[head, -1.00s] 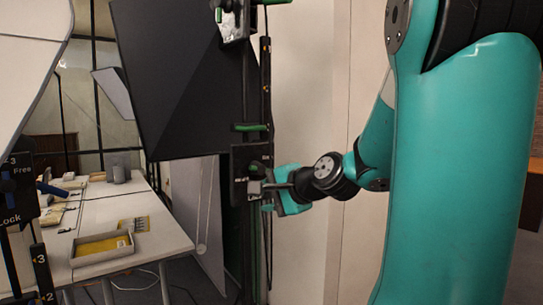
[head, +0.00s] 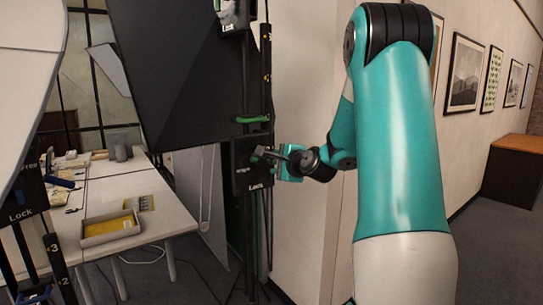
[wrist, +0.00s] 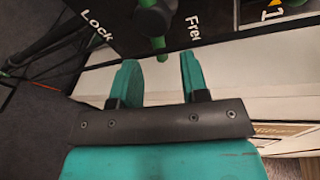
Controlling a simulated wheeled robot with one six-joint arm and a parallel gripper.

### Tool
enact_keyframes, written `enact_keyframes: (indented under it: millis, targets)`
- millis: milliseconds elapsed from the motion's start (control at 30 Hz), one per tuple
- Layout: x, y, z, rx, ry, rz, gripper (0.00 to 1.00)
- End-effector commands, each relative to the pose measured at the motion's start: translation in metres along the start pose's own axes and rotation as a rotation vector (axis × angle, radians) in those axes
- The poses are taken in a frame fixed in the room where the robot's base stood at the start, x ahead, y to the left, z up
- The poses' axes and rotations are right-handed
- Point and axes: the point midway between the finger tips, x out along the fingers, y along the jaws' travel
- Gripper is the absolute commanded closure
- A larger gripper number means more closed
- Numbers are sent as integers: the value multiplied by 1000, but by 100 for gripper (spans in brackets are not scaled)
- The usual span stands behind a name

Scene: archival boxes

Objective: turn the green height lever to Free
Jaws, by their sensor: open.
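The green height lever (wrist: 155,22) shows in the wrist view on a black plate (wrist: 108,22), with "Lock" to its left and "Free" to its right. Its handle hangs towards the gap between my fingers, between the two words. My gripper (wrist: 158,62) is open, a teal finger on each side of the gap, with the lever's end just beyond the fingertips. I cannot tell whether it touches. In the head view my gripper (head: 280,163) is at the right edge of the black plate (head: 243,178) on the upright stand; the lever itself is hard to make out there.
At left, a white table (head: 140,190) holds a grey tray (head: 110,228). A second lock plate (head: 22,195) is at the left edge. A pale wall stands behind my arm.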

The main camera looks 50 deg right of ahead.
Motion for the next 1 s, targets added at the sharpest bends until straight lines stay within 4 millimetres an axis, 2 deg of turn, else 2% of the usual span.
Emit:
enact_keyframes:
  millis: [100,233,600,633,667,800,1000]
  targets:
    - [20,-2,2,0,-2,2,59]
    - [34,-1,1,-1,-1,2,59]
    - [42,0,0,-1,0,0,59]
    - [41,0,0,-1,0,0,61]
    - [41,0,0,-1,0,0,68]
    - [41,0,0,-1,0,0,100]
    - [42,2,0,-29,4,-5,100]
